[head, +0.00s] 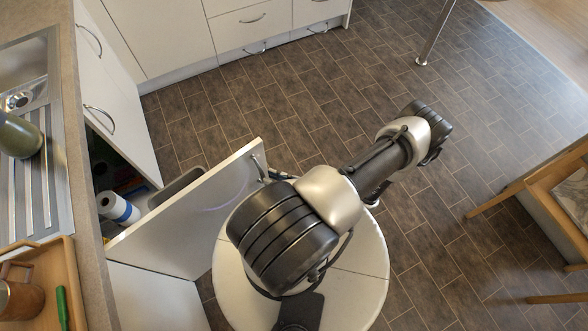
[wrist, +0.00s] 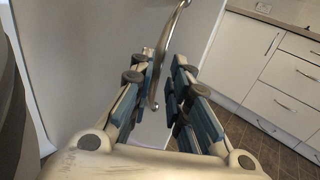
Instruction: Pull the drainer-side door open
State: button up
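The drainer-side door (head: 190,215) is a white gloss panel standing open at a wide angle below the drainer (head: 30,205). Its free edge points to the upper right, with a curved metal handle (head: 257,168) near that edge. In the wrist view the handle (wrist: 172,35) runs between the blue-padded fingers of my gripper (wrist: 162,60), which look closed around it. The pads sit close on both sides of the bar; firm contact is hard to judge. In the head view my arm mostly hides the gripper.
Inside the opening are a paper roll (head: 118,208) and a grey bin (head: 180,187). A neighbouring white door (head: 120,110) is to the upper left. A wooden tray (head: 45,265) is on the worktop. Tiled floor is clear at top centre; a wooden chair (head: 535,185) stands at right.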

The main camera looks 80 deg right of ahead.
jog(key=s+a, duration=0.1)
jog(key=s, duration=0.6)
jog(key=shift+s+a, duration=0.15)
jog(key=shift+s, duration=0.2)
jog(key=shift+r, duration=0.1)
